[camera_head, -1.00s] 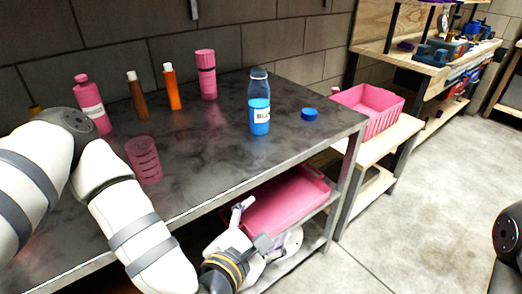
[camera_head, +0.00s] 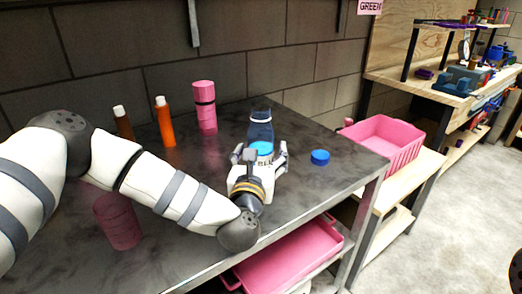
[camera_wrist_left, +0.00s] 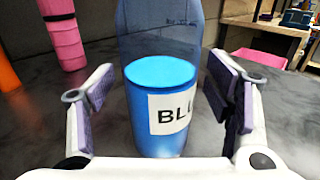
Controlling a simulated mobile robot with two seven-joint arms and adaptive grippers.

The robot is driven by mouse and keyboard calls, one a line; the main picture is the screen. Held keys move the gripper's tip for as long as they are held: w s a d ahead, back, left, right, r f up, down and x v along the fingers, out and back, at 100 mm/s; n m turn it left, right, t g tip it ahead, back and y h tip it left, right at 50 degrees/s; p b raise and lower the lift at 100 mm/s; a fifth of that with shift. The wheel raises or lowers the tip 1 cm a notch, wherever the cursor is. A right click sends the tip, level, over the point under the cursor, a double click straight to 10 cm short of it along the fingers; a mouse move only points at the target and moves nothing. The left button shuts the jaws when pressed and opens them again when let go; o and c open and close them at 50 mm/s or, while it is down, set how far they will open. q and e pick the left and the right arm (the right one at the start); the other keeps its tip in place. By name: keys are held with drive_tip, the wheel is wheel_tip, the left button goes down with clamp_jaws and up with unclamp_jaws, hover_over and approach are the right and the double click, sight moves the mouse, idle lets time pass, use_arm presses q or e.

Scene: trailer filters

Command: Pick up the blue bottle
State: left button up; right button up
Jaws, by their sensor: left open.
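The blue bottle (camera_head: 261,130) stands upright on the dark metal table (camera_head: 330,190). Its upper part is clear dark blue, and its lower part is bright blue with a white label. In the left wrist view the bottle (camera_wrist_left: 160,75) is straight ahead, with "BLU" readable on the label. My left gripper (camera_head: 260,155) is open, with its fingers on either side of the bottle's lower part. In the wrist view the gripper (camera_wrist_left: 168,98) shows gaps between both finger pads and the bottle. In the head view the gripper hides the bottle's base. My right gripper is not in view.
A blue cap (camera_head: 320,157) lies right of the bottle. A pink container (camera_head: 204,106), an orange bottle (camera_head: 165,124) and a brown bottle (camera_head: 123,123) stand at the back left. A pink cup (camera_head: 118,222) is nearer. A pink crate (camera_head: 384,145) sits beyond the table's right edge.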

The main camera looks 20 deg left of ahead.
use_arm(q)
drive_tip(key=shift+w, duration=0.25)
drive_tip(key=c, duration=1.5)
drive_tip(key=shift+r, duration=0.1)
drive_tip(key=shift+c, duration=0.2)
